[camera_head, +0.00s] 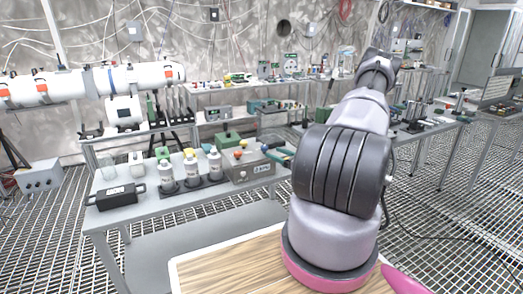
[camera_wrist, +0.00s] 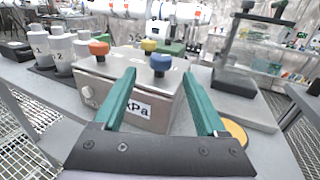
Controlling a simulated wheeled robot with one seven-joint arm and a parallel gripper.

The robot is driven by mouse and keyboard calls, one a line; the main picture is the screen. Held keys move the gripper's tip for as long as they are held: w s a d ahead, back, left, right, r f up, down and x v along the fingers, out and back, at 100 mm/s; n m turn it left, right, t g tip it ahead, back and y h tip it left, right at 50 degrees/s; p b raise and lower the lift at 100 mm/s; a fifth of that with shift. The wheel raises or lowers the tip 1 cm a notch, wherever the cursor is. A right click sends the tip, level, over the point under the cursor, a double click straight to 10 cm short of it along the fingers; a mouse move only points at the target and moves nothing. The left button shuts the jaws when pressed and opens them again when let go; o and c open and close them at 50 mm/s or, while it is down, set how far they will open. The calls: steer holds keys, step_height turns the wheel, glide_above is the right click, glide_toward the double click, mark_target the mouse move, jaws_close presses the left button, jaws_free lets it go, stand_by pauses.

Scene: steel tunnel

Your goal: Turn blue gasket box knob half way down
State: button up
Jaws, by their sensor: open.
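The gasket box is a grey metal box (camera_wrist: 100,84) with a kPa label, standing on the bench in the wrist view. It also shows left of my arm in the head view (camera_head: 241,174). On its top are a blue knob (camera_wrist: 161,64), an orange knob (camera_wrist: 98,48) and a yellow knob (camera_wrist: 148,45). My gripper (camera_wrist: 159,74) is open, with its two teal fingers pointing towards the box. In the wrist view the blue knob appears between the fingertips, with no visible contact. In the head view my arm hides most of the gripper; a teal finger (camera_head: 279,153) shows.
White-grey bottles (camera_head: 190,166) stand in a black holder left of the box. A black case (camera_head: 115,195) lies at the bench's left end. In the wrist view a dark stand (camera_wrist: 234,80) is right of the box, and a yellow disc (camera_wrist: 235,132) lies near the right finger.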

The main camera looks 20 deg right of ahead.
mark_target(267, 150)
steer(key=x, duration=0.7)
steer(key=shift+w, duration=0.1)
jaws_close()
